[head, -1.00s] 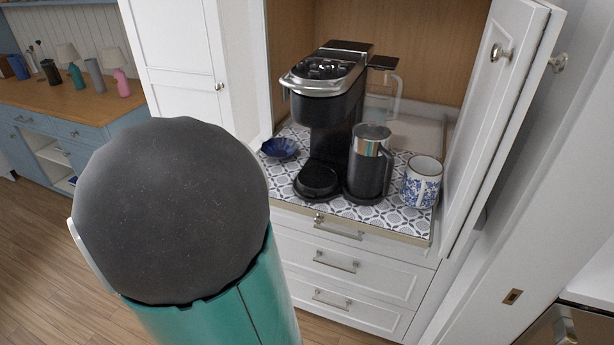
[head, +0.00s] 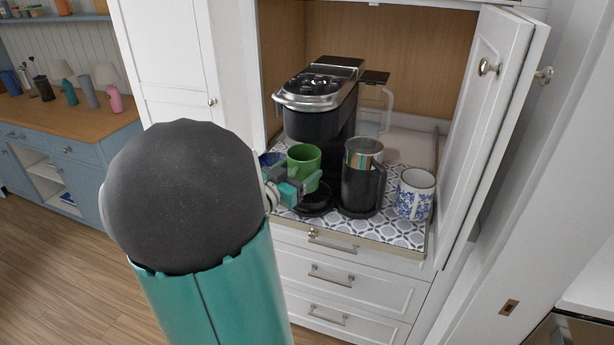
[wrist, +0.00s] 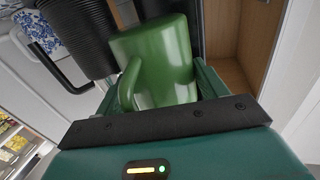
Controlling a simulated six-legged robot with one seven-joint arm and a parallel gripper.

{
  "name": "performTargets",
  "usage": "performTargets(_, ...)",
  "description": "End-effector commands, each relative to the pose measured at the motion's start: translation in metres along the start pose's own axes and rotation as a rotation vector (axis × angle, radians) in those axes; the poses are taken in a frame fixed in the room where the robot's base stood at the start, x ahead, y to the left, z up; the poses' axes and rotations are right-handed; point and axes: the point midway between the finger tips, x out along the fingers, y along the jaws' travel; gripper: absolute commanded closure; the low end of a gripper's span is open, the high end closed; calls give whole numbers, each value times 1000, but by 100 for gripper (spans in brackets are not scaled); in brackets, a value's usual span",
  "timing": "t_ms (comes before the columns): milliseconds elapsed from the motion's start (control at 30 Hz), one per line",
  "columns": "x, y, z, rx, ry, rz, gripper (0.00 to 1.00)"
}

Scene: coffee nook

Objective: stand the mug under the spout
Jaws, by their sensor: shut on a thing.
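A green mug (head: 304,168) is held upright in my gripper (head: 297,188), at the left front of the coffee maker (head: 322,110). In the wrist view the mug (wrist: 155,60) sits between my fingers, its handle toward the left. The coffee maker's head, where the spout would be, overhangs behind and above the mug; the spout itself is hidden. The round black drip tray (head: 316,204) shows below the mug. I cannot tell whether the mug touches it. My own arm hides part of the gripper.
A black, steel-topped press jug (head: 361,185) stands just right of the drip tray. A blue-and-white patterned mug (head: 415,195) is further right. An open cabinet door (head: 492,130) bounds the right side.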

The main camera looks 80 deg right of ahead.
Motion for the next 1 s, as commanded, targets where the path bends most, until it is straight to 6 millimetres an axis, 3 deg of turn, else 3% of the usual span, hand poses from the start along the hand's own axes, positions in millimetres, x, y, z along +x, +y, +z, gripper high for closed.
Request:
performTargets(100,19,0,0,-1,1,1,61)
performTargets(300,38,0,0,0,1,1,61)
performTargets(500,38,1,31,-4,0,0,61)
performTargets(933,37,0,38,-1,0,-1,61)
performTargets(967,37,1,39,-1,-1,-1,26)
performTargets(1000,37,1,39,0,-1,-1,19)
